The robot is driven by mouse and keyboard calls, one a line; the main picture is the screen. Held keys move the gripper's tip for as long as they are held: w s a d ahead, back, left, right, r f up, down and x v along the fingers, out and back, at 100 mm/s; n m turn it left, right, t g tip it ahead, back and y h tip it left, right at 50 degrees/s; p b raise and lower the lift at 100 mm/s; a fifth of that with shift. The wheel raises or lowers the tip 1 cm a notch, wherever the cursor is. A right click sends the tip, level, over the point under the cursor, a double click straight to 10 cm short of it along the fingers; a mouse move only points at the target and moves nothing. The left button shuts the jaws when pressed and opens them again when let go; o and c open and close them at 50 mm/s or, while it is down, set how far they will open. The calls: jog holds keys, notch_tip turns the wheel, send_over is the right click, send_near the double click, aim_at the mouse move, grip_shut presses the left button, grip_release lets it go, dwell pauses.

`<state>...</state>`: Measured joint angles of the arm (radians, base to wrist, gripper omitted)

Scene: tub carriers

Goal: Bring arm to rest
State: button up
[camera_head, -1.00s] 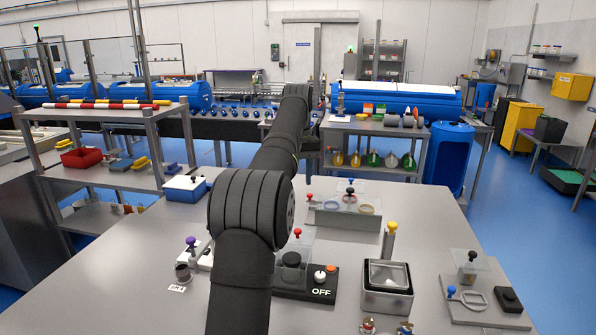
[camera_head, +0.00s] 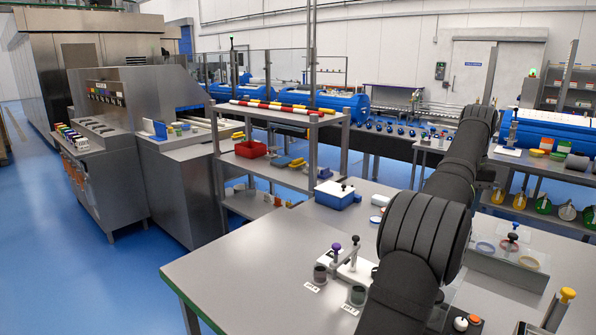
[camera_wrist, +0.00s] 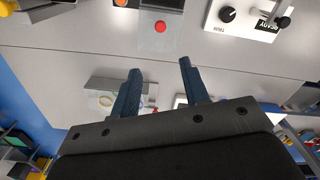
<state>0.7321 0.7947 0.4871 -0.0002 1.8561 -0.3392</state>
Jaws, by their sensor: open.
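My gripper (camera_wrist: 158,82) is open in the wrist view, with two dark blue fingers spread apart and nothing between them. The grey worktable (camera_head: 240,265) spreads below the arm.
A blue box with a white lid (camera_head: 337,194) and a purple-knobbed fixture (camera_head: 336,252) stand on the table. A shelf rack (camera_head: 290,118) with a red bin (camera_head: 251,149) stands behind left. The table's left front is bare. Blue floor lies left.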

notch_tip(320, 180, down, 17)
jog(key=shift+r, duration=0.15)
dwell(0.4)
jog(key=shift+r, duration=0.1)
notch_tip(320, 180, up, 17)
notch_tip(320, 180, down, 17)
jog(key=shift+f, duration=0.15)
jog(key=s+a, duration=0.7)
jog(key=shift+s+a, duration=0.3)
jog(key=shift+a, duration=0.05)
notch_tip(320, 180, up, 18)
jog(key=shift+d+f, duration=0.15)
jog(key=shift+f, duration=0.1)
dwell(0.4)
